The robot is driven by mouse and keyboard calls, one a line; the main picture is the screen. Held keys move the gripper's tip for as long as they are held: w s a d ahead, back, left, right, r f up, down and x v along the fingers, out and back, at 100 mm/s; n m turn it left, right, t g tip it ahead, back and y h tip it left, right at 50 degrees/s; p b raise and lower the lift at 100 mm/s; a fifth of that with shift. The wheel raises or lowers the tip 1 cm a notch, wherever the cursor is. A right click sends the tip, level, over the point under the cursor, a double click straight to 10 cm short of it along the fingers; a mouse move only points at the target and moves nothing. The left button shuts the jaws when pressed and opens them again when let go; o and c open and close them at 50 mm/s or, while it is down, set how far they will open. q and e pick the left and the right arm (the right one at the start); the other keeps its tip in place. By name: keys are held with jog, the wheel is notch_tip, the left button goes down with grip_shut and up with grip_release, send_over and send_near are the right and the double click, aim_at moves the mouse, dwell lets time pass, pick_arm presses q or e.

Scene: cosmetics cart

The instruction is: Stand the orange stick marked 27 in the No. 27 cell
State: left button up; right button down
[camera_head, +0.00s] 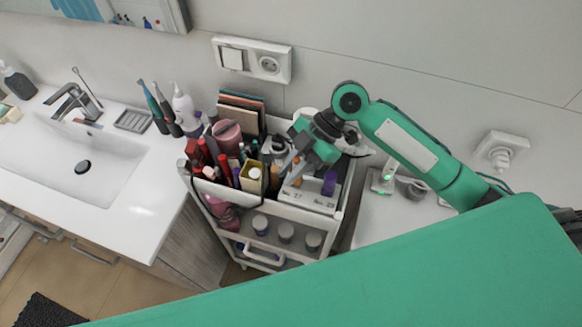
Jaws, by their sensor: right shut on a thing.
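My right gripper (291,168) reaches down from the right over the top of the cart and is shut on the orange stick (296,161). Only small orange parts of the stick show at the fingers, and its number cannot be read. Below it is a white holder (312,199) with cells labelled 27 on the left and what looks like 29 on the right. A purple stick (329,184) stands at the right cell. The fingers hide part of the No. 27 cell, so I cannot tell whether the stick's lower end is inside it. My left gripper is out of view.
The cart (262,213) is crowded left of the holder with red tubes (225,168), a pink cup (227,134) and a cream box (251,178). Upright folders (241,112) stand behind. A sink (85,160) lies at left and a white surface (395,222) at right.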

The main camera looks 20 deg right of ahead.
jog(key=shift+f+b, duration=0.55)
jog(key=shift+f, duration=0.35)
jog(key=shift+r, duration=0.1)
jog(key=shift+r+p, duration=0.6)
jog(key=shift+p, duration=0.05)
dwell(1.3)
jog(key=shift+f, duration=0.75)
jog(key=c, duration=1.3)
grip_release()
jog(key=shift+s, duration=0.15)
jog(key=shift+d+r, duration=0.1)
